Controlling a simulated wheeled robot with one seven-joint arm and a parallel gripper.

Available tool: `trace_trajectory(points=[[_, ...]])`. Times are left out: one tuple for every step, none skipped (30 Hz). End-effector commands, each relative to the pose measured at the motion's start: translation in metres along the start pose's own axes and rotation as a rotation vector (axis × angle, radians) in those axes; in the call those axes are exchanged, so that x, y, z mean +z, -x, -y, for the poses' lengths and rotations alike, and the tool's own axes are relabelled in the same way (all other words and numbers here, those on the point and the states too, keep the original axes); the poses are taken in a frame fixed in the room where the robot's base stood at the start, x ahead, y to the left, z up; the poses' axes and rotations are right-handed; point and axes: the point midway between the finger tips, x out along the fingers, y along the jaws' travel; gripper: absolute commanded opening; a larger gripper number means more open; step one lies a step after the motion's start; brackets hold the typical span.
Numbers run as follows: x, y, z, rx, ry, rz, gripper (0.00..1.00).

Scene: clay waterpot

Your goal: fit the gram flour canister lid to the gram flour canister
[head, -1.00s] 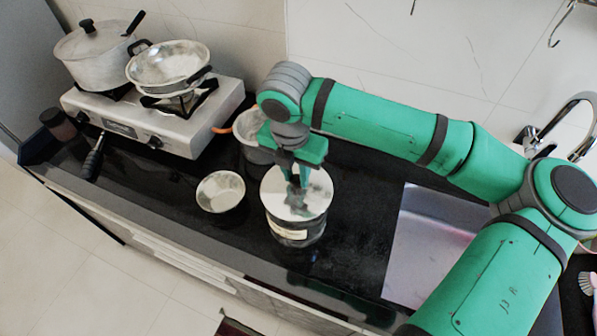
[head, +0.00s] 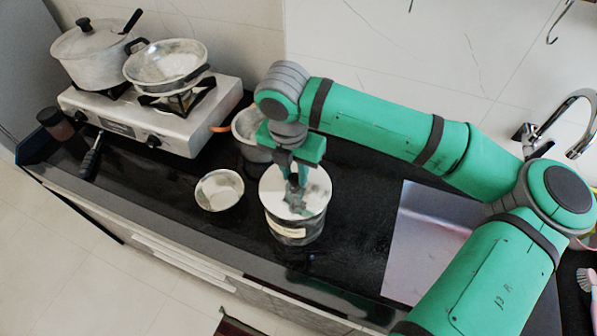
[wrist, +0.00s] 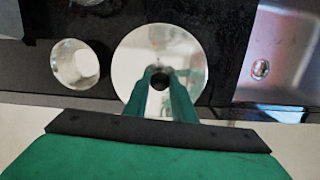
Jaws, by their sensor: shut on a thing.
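My gripper (head: 297,186) points down from above and is shut on the lid's small dark knob. In the wrist view the lid (wrist: 135,50) is a bright disc, with my fingers (wrist: 160,80) at the knob in its middle. The lid hides the canister's opening.
A small metal bowl (head: 219,190) stands just left of the canister, and a metal pot (head: 247,133) behind it. A gas stove (head: 160,125) with a pan (head: 166,66) and a lidded pot (head: 92,58) is at the left. The sink (head: 430,240) is at the right.

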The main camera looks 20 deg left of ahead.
Motion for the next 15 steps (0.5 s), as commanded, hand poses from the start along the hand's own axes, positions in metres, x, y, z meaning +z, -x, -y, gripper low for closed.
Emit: trace_trajectory(points=[[-0.0001, 0.0002, -0.0004, 0.0, 0.001, 0.0, 0.0], [0.0, 0.0001, -0.0004, 0.0, 0.001, 0.0, 0.0], [0.0001, 0.0001, -0.0002, 0.0, 0.0, 0.0, 0.0], [0.0002, 0.0, 0.0, 0.0, -0.001, 0.0, 0.0], [0.0004, -0.0001, 0.0002, 0.0, -0.001, 0.0, 0.0], [0.0007, -0.0004, 0.0006, 0.0, -0.002, 0.0, 0.0], [0.001, -0.0007, 0.0009, -0.001, -0.003, 0.0, 0.0], [0.0013, -0.001, 0.0012, -0.001, -0.004, -0.001, 0.0], [0.0016, -0.0016, 0.0015, -0.001, -0.004, -0.001, 0.0], [0.0019, -0.0021, 0.0018, -0.001, -0.005, -0.001, 0.0], [0.0022, -0.0027, 0.0021, -0.001, -0.005, -0.001, 0.0], [0.0026, -0.0033, 0.0024, -0.002, -0.006, -0.001, 0.0], [0.0029, -0.0037, 0.0026, -0.002, -0.006, -0.001, 0.0], [0.0031, -0.004, 0.0028, -0.002, -0.006, -0.001, 0.0], [0.0033, -0.0043, 0.003, -0.002, -0.006, -0.001, 0.0]])
